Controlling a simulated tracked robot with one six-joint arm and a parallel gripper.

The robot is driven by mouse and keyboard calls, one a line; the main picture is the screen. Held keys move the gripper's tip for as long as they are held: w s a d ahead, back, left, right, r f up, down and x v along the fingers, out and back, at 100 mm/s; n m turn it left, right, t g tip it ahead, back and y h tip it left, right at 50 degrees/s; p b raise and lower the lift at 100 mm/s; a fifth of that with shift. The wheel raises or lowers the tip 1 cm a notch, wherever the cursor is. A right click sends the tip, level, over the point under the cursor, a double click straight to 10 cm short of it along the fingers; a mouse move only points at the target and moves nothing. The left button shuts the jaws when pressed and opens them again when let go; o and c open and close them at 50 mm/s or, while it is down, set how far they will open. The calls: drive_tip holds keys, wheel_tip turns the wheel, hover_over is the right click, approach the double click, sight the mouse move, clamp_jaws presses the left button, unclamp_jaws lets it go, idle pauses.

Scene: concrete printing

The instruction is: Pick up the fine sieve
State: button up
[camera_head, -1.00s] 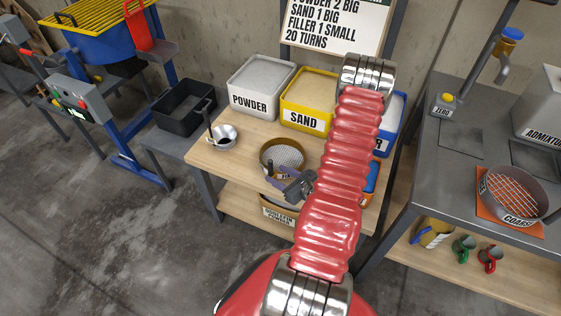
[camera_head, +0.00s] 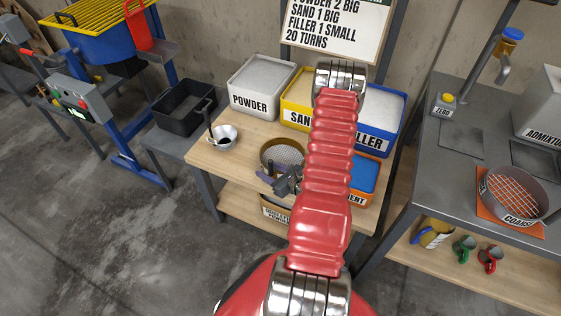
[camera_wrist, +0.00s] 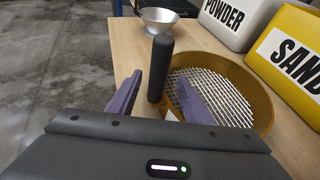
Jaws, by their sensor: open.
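The fine sieve (camera_head: 285,152), a round ochre-rimmed pan with a pale mesh, lies on the wooden table. In the wrist view the fine sieve (camera_wrist: 262,108) fills the right middle, and a black upright handle (camera_wrist: 161,60) stands at its left edge. My gripper (camera_wrist: 158,80) is open, with one purple finger on each side of the handle as seen here. The right finger overlaps the mesh in the picture. I cannot tell whether either finger touches the handle. In the head view my gripper (camera_head: 268,172) is at the sieve's near side, and part of the rim is hidden.
Powder (camera_head: 262,84), sand (camera_head: 297,100) and filler (camera_head: 378,122) bins line the table's back. A metal bowl (camera_head: 223,138) stands left, a blue-topped bin (camera_head: 364,178) right. The coarse sieve (camera_head: 512,192) lies on the right-hand bench.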

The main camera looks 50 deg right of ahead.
drive_tip(key=shift+w+f, duration=0.2)
drive_tip(key=shift+w, duration=0.35)
drive_tip(key=shift+c, duration=0.7)
drive_tip(key=shift+s+f, duration=0.1)
clamp_jaws()
